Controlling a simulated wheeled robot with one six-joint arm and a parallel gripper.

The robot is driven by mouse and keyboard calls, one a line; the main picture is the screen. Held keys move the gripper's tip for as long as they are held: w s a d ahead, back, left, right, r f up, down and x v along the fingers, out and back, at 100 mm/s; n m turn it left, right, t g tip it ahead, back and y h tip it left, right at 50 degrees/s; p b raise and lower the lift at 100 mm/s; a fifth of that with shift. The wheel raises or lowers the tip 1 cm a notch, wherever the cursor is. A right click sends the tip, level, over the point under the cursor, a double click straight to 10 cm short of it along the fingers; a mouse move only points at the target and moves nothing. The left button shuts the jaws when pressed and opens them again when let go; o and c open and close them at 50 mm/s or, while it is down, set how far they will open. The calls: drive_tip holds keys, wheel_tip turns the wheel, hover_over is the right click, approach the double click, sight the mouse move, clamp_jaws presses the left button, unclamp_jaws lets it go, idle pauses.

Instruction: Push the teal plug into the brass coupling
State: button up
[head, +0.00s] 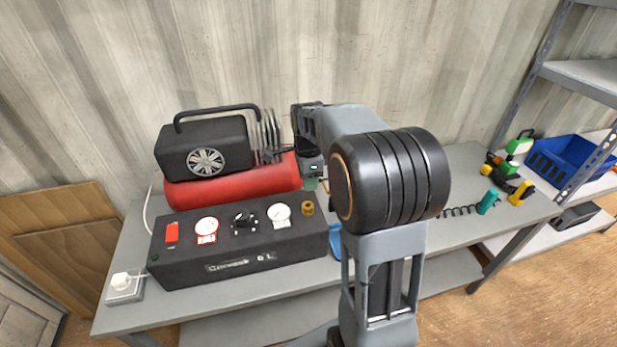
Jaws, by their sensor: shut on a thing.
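The brass coupling (307,207) sticks out of the right end of the dark compressor panel, beside a white gauge. My gripper (311,172) is just above and behind it in the picture, seen from behind and partly covered by my arm. A small teal piece (310,184) shows under the fingers; it looks like the teal plug, held in the shut gripper. The plug appears apart from the coupling, with a small gap in the picture. Its tip and its tilt are too small to tell.
The compressor's red tank (235,183) and black motor (205,153) stand behind the panel. A teal cylinder (488,201) with a black coiled cord lies at right, near yellow and green tools (517,150) and a blue bin (565,160). Something blue (335,240) is partly hidden by my arm.

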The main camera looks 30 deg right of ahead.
drive_tip(key=shift+f+b, duration=2.15)
drive_tip(key=shift+f, duration=0.65)
drive_tip(key=shift+a+p, duration=0.15)
drive_tip(key=shift+p, duration=0.15)
drive_tip(key=shift+f+b, duration=0.45)
drive_tip(key=shift+f, duration=0.15)
idle(0.5)
drive_tip(key=o, duration=1)
drive_tip(key=shift+c, duration=0.2)
wheel_tip(320, 180, up, 14)
drive_tip(key=shift+f, duration=0.1)
idle(0.3)
